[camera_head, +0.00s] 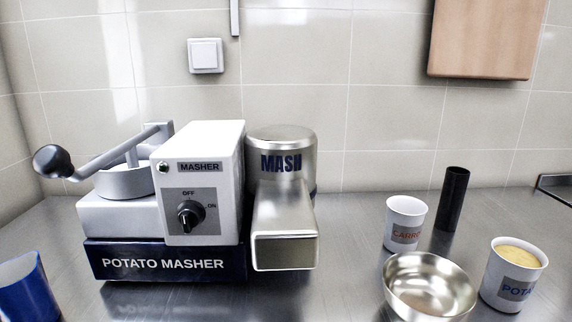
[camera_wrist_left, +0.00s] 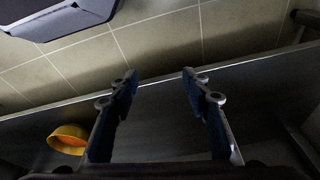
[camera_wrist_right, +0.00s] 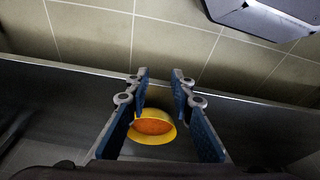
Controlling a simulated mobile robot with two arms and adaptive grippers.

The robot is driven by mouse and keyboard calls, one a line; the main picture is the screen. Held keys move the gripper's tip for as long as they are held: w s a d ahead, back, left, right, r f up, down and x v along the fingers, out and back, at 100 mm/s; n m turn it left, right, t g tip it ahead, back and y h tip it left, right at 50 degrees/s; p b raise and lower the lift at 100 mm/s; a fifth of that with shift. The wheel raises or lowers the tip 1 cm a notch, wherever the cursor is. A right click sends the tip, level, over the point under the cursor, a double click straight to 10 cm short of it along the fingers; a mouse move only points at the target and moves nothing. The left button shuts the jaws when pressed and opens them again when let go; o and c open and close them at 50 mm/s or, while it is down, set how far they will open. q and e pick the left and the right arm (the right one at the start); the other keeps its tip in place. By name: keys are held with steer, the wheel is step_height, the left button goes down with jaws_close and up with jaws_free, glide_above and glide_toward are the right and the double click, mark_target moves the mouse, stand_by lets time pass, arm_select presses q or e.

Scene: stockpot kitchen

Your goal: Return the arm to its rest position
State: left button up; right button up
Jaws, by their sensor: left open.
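Neither of my arms shows in the head view. My left gripper (camera_wrist_left: 160,85) is open in the left wrist view, with its two fingers well apart and nothing between them. My right gripper (camera_wrist_right: 159,80) is open in the right wrist view, its fingertips closer together than the left's. A yellow round container with orange inside (camera_wrist_right: 153,127) shows beyond and between the right fingers, apparently on a lower dark surface and not gripped. A yellow container also shows at lower left in the left wrist view (camera_wrist_left: 68,139), clear of the fingers.
The potato masher (camera_head: 165,262) stands on the steel counter (camera_head: 352,240), its knob (camera_head: 190,216) pointing down, away from ON. To its right are a carrot cup (camera_head: 404,222), black cylinder (camera_head: 452,198), steel bowl (camera_head: 429,285) and potato cup (camera_head: 513,274). A blue cup (camera_head: 28,290) is far left.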

arm_select(q)
steer(key=s+a+f+g+p, duration=0.1)
steer(key=s+f+p, duration=0.3)
steer(key=s+p, duration=0.3)
steer(key=s+a+f+p, duration=0.2)
steer(key=s+f+p, duration=0.3)
steer(key=s, duration=0.8)
steer(key=shift+a+f+g+p, duration=0.2)
steer(key=shift+g+p, duration=0.2)
steer(key=shift+p, duration=0.75)
arm_select(e)
steer(key=s+d+f+g, duration=0.1)
steer(key=s+f, duration=0.3)
steer(key=s, duration=0.6)
steer(key=s+d+f, duration=0.2)
steer(key=s+f, duration=0.3)
steer(key=s, duration=0.5)
steer(key=shift+d+f+g, duration=0.15)
steer(key=shift+d+g, duration=0.05)
steer(key=shift+g, duration=0.2)
